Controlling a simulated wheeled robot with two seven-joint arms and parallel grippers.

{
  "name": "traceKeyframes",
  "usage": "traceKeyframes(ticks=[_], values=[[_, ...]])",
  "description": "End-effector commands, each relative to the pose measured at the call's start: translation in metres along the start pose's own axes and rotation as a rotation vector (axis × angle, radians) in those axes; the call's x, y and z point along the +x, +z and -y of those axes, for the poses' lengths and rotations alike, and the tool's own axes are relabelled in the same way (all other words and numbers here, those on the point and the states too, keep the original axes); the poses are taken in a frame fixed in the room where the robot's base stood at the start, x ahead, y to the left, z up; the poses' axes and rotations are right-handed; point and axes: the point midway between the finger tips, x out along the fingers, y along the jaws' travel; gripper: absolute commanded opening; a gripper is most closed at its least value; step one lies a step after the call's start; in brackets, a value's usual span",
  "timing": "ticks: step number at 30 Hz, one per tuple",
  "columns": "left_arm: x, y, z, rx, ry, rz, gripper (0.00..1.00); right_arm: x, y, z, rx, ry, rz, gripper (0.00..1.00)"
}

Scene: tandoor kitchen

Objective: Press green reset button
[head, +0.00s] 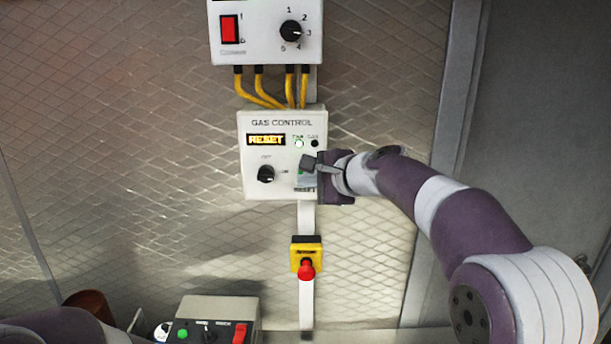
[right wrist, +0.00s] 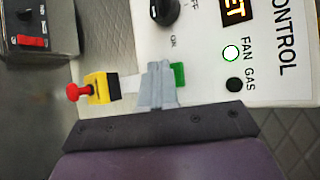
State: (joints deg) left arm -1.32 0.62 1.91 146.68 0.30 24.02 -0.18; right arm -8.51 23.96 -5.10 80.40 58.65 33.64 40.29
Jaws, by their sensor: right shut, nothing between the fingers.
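The white gas control panel (head: 256,187) is on the quilted metal wall in the middle of the head view. The green reset button (right wrist: 180,75) shows in the right wrist view at the panel's edge, partly behind my fingers. In the head view my gripper mostly covers that spot, just above a small label. My right gripper (head: 309,164) is shut and empty, in front of the panel's lower right part. In the right wrist view its fingertips (right wrist: 160,70) overlap the button's side; I cannot tell whether they touch it. My left gripper is out of view.
The panel has a lit amber display (head: 266,140), a black knob (head: 266,174) and a lit FAN lamp (head: 299,143). A red emergency stop (head: 306,270) sits below. A switch box (head: 267,45) is above, and another control box (head: 218,308) stands low at left.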

Motion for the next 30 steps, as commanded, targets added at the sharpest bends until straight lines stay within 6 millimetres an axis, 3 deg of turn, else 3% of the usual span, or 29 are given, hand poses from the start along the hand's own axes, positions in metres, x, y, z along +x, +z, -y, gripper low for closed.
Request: traceKeyframes(ticks=[30], values=[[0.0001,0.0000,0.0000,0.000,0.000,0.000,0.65,0.0028,-0.0023,0.0008,0.000,-0.001,0.000,0.00]])
